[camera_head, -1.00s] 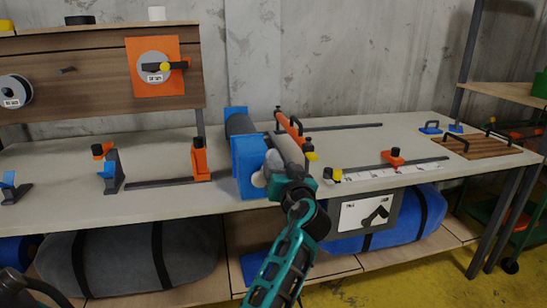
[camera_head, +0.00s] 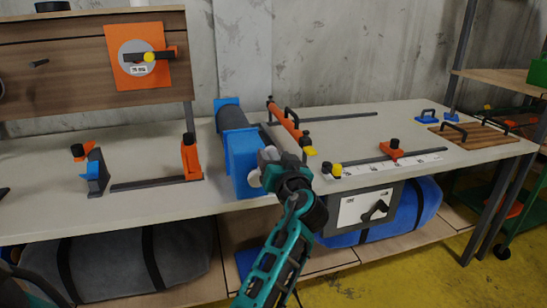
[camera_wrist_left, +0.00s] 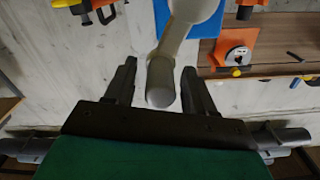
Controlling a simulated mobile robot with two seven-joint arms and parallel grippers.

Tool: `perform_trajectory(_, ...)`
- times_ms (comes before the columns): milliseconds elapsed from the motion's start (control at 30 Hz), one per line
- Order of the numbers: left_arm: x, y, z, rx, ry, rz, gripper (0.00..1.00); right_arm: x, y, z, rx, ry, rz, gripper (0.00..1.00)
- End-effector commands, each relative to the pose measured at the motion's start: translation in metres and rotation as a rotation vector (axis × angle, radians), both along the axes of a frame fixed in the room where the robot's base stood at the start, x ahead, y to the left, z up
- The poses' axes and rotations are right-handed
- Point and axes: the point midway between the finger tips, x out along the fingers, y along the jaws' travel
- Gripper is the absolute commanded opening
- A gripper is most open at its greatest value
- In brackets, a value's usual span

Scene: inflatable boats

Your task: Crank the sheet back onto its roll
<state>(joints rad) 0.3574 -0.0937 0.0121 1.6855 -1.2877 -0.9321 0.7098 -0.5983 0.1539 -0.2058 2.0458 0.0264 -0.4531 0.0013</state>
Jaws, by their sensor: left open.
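A pale crank (camera_head: 268,157) is at the front support, partly hidden by my left gripper (camera_head: 278,168). In the left wrist view, the crank's grey-beige handle (camera_wrist_left: 162,82) points between the fingers of my open left gripper (camera_wrist_left: 157,75), with gaps on both sides. A grey surface beside the roll is mostly hidden, and I cannot tell whether it is the sheet. My right gripper is not in view.
An orange bar (camera_head: 284,121) with a black handle lies right of the roll. A ruler strip with an orange slider (camera_head: 391,150) lies farther right. Orange (camera_head: 190,158) and blue clamps stand left. A grey box (camera_head: 362,211) with a crank hangs under the bench.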

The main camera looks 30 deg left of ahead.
Motion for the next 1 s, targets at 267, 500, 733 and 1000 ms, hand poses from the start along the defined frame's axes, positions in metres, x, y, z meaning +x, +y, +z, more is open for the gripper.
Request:
perform_trajectory(267, -0.0001, -0.0002, -0.0002, -0.001, 0.001, 0.000, 0.53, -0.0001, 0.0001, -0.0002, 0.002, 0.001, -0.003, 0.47)
perform_trajectory(500, -0.0001, -0.0001, -0.0003, -0.001, 0.001, 0.000, 0.30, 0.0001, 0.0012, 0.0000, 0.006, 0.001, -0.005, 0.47)
perform_trajectory(733, 0.0000, -0.0001, -0.0002, -0.001, 0.001, 0.000, 0.08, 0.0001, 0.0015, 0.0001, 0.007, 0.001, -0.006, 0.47)
perform_trajectory(1000, 0.0000, 0.0000, -0.0001, 0.000, 0.000, 0.000, 0.00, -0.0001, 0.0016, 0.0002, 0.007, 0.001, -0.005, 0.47)
